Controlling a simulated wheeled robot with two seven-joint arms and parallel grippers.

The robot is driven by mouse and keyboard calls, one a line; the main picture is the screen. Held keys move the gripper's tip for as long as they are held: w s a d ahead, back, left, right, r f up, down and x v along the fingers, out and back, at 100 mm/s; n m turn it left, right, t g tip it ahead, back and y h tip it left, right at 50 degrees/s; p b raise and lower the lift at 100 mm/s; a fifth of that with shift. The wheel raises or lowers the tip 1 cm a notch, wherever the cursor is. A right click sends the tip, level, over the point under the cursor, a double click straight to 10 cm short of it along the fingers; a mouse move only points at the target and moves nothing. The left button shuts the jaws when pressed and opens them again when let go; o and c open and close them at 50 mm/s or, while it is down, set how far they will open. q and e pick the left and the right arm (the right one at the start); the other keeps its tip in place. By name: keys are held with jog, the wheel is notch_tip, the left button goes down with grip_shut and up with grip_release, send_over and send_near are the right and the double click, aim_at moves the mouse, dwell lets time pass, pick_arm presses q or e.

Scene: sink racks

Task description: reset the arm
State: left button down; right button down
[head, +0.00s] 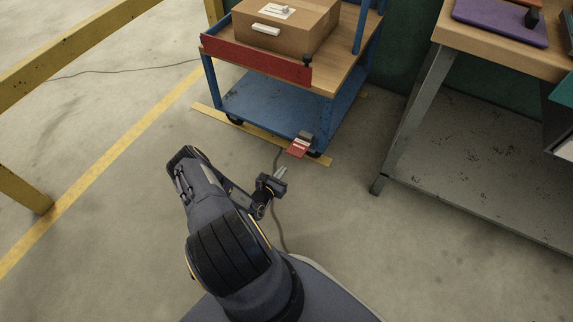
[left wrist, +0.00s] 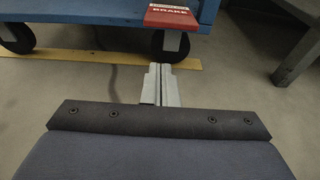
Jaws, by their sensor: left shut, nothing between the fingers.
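My left arm reaches forward over the bare floor in the head view. Its gripper (head: 281,173) is shut and empty, a little short of the blue cart. In the left wrist view the closed fingers (left wrist: 161,84) point toward a red brake pedal (left wrist: 170,17) at the cart's foot, with floor showing around them. The same red brake pedal (head: 299,147) shows in the head view just beyond the fingertips. I cannot tell the exact gap between them. My right gripper is not in view.
A blue cart (head: 262,104) on casters carries a cardboard box (head: 292,32) behind a red front board (head: 256,61). A workbench (head: 403,115) stands at right with a purple mat (head: 497,20). A yellow rail (head: 75,58) is at left.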

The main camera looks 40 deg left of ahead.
pick_arm(q)
jog(key=v, duration=0.1)
jog(key=r+p+v, duration=0.1)
jog(key=v, duration=0.1)
jog(key=shift+s, duration=0.2)
